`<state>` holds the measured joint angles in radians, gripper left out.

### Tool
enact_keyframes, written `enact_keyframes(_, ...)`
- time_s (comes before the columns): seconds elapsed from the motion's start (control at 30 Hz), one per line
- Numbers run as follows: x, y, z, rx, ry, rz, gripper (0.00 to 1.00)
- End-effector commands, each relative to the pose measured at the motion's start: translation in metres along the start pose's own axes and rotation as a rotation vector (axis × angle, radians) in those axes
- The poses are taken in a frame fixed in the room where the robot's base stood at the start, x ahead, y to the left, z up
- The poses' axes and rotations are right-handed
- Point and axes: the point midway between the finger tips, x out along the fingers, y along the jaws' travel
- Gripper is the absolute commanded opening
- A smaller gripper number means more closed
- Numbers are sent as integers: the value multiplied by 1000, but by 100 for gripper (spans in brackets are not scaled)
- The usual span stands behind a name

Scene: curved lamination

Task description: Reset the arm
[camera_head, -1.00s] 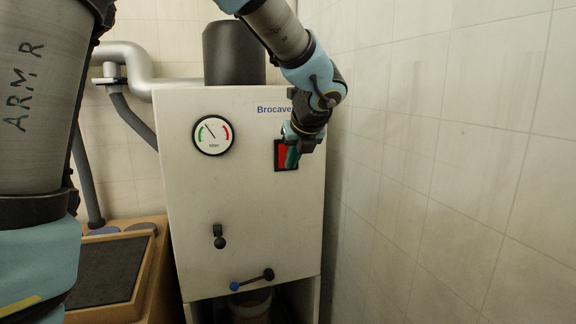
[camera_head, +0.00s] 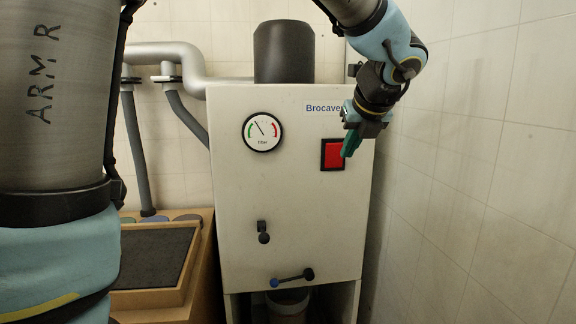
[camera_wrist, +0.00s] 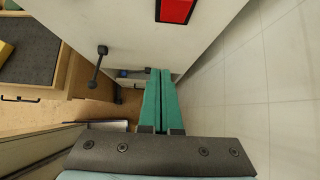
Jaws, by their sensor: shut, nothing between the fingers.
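My arm comes in from the top right.
The cabinet front has a round gauge (camera_head: 262,132), a black knob (camera_head: 263,237) and a lever with a blue end (camera_head: 292,278). A wooden bench with a dark mat (camera_head: 155,258) stands at the left. A tiled wall (camera_head: 480,180) is close at the right.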

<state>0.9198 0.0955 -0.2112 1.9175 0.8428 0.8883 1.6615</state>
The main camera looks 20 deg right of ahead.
Motion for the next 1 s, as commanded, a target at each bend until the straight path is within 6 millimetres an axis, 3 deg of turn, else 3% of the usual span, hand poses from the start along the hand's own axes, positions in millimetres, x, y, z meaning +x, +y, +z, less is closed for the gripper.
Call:
enact_keyframes(0.13, 11, 14, -3, -76, 25, 19, 0)
enact_keyframes(0.27, 44, 65, -16, -377, 110, 94, 0)
enact_keyframes(0.43, 93, 169, -60, -1098, 232, 291, 0)
enact_keyframes(0.63, 115, 276, -127, -2052, 227, 590, 0)
enact_keyframes(0.8, 114, 329, -173, -2685, 109, 802, 0)
enact_keyframes(0.97, 111, 349, -193, -2977, 14, 899, 0)
enact_keyframes(1.0, 111, 351, -196, 3006, -2, -909, 0)
